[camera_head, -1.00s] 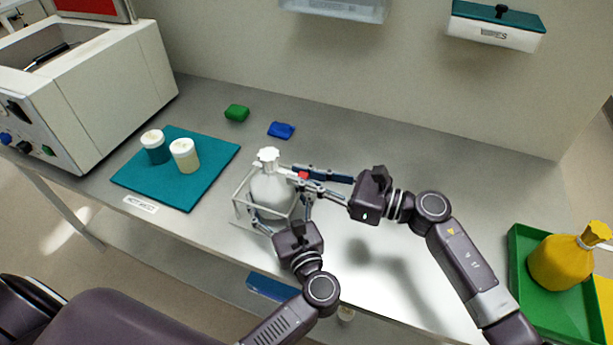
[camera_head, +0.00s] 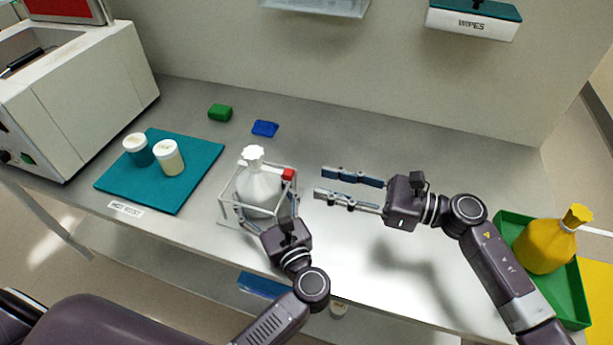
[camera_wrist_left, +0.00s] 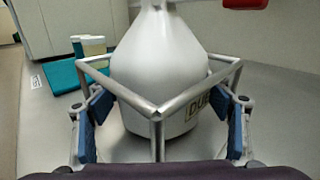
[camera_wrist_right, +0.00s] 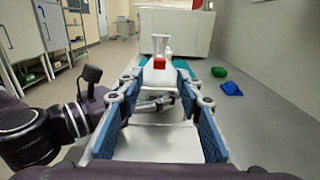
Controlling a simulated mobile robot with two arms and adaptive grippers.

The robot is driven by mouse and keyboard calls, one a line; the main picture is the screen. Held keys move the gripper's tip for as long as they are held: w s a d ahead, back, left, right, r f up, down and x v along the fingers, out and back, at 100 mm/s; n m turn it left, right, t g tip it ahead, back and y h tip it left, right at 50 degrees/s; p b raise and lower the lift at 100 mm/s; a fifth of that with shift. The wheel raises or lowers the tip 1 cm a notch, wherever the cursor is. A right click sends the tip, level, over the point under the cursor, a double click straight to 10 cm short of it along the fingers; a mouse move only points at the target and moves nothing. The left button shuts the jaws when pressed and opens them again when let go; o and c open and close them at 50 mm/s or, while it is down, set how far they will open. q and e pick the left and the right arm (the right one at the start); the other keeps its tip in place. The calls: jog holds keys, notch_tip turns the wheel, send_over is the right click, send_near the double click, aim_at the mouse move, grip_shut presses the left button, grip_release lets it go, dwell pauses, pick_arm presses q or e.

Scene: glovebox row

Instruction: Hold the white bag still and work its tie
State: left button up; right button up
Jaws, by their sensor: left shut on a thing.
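The white bag (camera_head: 258,188) stands upright inside a wire frame (camera_head: 226,212) on the bench, its neck gathered at the top. A pale strip with a red end (camera_head: 288,174) sticks out to the right of its neck; the red end also shows in the right wrist view (camera_wrist_right: 160,63). My left gripper (camera_head: 268,217) is shut on the wire frame, a blue pad at either side of it in the left wrist view (camera_wrist_left: 162,130); whether the pads touch the bag is unclear. My right gripper (camera_head: 335,184) is open and empty, right of the red end and apart from it.
A teal mat (camera_head: 190,185) with two lidded jars (camera_head: 170,158) lies left of the frame. A green tray (camera_head: 573,300) with a yellow bag (camera_head: 545,247) is at right. A wipes box (camera_head: 472,24) hangs on the wall.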

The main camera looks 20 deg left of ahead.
jog(key=d, duration=0.2)
jog(key=shift+d, duration=0.4)
pick_arm(q)
jog(key=o, duration=1.5)
jog(key=shift+o, duration=0.2)
